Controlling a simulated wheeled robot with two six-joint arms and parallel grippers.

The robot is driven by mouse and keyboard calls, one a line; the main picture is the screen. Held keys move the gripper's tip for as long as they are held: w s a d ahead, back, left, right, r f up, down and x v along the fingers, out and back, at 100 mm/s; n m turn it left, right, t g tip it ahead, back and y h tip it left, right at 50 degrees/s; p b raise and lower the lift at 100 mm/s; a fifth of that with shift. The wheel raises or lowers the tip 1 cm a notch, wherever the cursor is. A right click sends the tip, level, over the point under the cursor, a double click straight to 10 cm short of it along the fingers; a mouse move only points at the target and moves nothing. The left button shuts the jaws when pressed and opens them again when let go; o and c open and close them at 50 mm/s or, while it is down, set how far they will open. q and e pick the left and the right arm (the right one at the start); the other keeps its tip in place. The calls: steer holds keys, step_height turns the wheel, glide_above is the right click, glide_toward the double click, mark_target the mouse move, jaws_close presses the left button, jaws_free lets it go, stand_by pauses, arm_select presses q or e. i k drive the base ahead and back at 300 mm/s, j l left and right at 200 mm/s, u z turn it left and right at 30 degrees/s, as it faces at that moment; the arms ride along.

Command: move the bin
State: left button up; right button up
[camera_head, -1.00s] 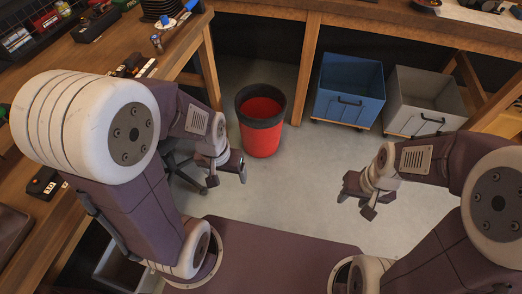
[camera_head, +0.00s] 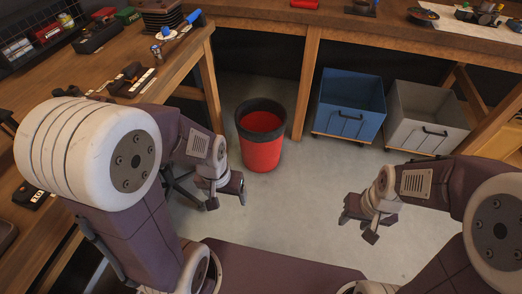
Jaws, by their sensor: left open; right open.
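A red bin (camera_head: 261,153) with a black rim stands upright on the grey floor, in front of the workbench and near the corner of the left bench. My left gripper (camera_head: 228,197) is open and empty, in front of the bin and a little to its left in the picture, apart from it. My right gripper (camera_head: 356,226) is open and empty over the floor, well to the right of the bin and nearer to me. The inside of the bin looks red; I see nothing in it.
A blue box (camera_head: 350,101) and a grey box (camera_head: 424,117) stand on low wooden bases under the back workbench (camera_head: 400,45). A wooden bench leg (camera_head: 307,85) stands just right of the bin. Tools lie on the left bench (camera_head: 190,62). The middle floor (camera_head: 300,200) is clear.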

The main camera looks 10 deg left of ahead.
mark_target(260, 122)
steer(key=i+l+u, duration=0.4)
steer(key=i, duration=0.15)
steer(key=i+l+u, duration=0.8)
steer(key=l, duration=0.45)
steer(key=i, duration=0.05)
